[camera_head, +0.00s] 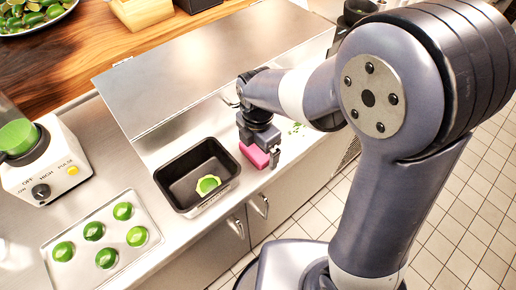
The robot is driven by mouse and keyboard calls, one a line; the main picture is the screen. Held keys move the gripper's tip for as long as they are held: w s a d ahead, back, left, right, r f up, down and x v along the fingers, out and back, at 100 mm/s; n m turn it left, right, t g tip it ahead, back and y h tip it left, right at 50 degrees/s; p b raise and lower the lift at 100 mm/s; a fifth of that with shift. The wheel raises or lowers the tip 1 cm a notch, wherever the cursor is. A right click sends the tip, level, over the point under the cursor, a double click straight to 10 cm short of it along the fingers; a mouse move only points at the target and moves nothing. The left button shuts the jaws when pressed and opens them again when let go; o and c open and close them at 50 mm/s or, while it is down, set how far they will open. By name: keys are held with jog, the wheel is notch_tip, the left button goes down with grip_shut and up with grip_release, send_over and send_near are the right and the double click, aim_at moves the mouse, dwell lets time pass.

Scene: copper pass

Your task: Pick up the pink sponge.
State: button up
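The pink sponge (253,156) lies on the steel counter near its front edge, just right of the black pan. My gripper (261,148) points down right at the sponge and hides its upper part. One dark finger shows at the sponge's right end. The other finger is not clear. I cannot tell whether the fingers touch the sponge or how far apart they are.
The black pan (164,175) holds a green and yellowish piece. A tray (83,274) with several green halves and a blender base (62,150) stand to the left. A raised steel panel (190,70) lies behind. Cabinet handles (236,226) show below the counter's front edge.

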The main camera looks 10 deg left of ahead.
jog(key=c, duration=0.7)
jog(key=shift+r, duration=0.1)
notch_tip(320, 180, up, 10)
jog(key=shift+f, duration=0.1)
jog(key=o, duration=0.3)
jog(key=shift+c, duration=1.1)
